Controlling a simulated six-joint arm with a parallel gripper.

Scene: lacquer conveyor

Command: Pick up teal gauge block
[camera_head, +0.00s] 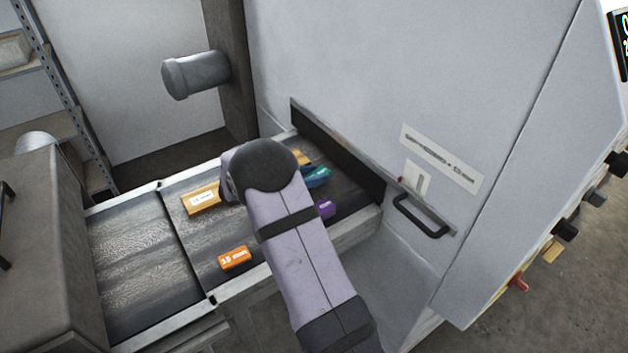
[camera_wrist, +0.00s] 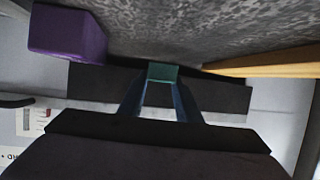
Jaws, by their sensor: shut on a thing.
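The teal gauge block (camera_wrist: 163,72) is held between the tips of my gripper (camera_wrist: 161,84) in the wrist view; only its near end shows there. In the head view, part of the teal block (camera_head: 316,180) shows just right of my arm, over the conveyor belt. My gripper is shut on it. My arm hides most of the gripper in the head view, and I cannot tell whether the block is clear of the belt.
A purple block (camera_head: 326,209) lies right of my arm. Yellow blocks lie left (camera_head: 202,198) and behind (camera_head: 303,157); an orange block (camera_head: 235,257) is in front. The grey machine housing (camera_head: 390,90) with a black handle (camera_head: 420,218) stands at the right.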

